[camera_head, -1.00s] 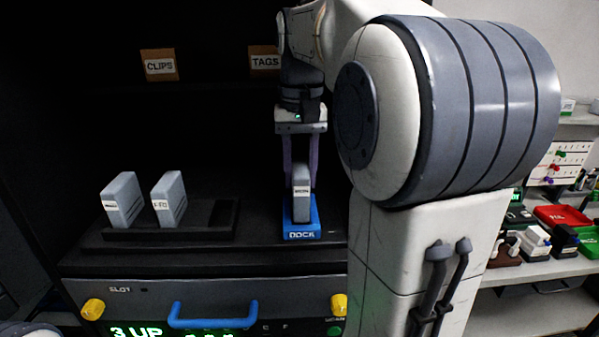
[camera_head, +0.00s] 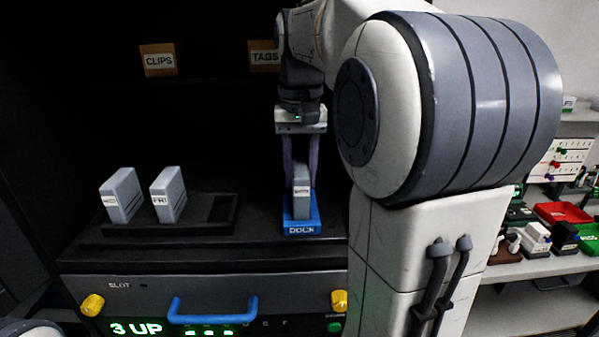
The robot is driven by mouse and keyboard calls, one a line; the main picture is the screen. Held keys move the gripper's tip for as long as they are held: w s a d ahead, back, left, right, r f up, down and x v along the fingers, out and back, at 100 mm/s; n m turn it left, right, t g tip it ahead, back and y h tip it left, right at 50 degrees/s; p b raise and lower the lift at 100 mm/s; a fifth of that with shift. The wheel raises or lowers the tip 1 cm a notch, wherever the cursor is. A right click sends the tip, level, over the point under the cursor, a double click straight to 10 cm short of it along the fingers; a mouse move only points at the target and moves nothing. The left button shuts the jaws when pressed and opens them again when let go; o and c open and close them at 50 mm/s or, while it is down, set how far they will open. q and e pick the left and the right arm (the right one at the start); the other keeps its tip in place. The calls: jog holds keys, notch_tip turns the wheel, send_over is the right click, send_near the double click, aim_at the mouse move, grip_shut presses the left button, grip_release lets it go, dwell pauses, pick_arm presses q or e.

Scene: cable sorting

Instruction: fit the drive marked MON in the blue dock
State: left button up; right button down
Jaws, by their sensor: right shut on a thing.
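The blue dock (camera_head: 302,229) stands on the dark top of the unit, marked DOCK at its front. A grey drive (camera_head: 301,180) stands upright in the dock, its small label too blurred to read surely. My right gripper (camera_head: 300,172) comes down from above and is shut on this drive, with its purple fingers beside it. Two more grey drives stand in the black rack to the left: one marked FRI (camera_head: 169,195), and one at the far left (camera_head: 121,196) with an unclear label. My left gripper is not in view.
The black rack (camera_head: 215,228) has an empty place at its right end. Below is a front panel with a blue handle (camera_head: 212,320), yellow knobs and a green display reading 3 UP (camera_head: 136,328). CLIPS (camera_head: 158,60) and TAGS (camera_head: 264,57) labels are behind. My right arm blocks much of the right.

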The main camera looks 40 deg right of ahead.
jog(key=shift+f, duration=0.4)
dwell(0.3)
jog(key=shift+c, duration=2.2)
grip_release()
jog(key=shift+o, duration=0.3)
jog(key=o, duration=0.4)
jog(key=shift+r+p, duration=3.4)
jog(key=shift+r, duration=0.15)
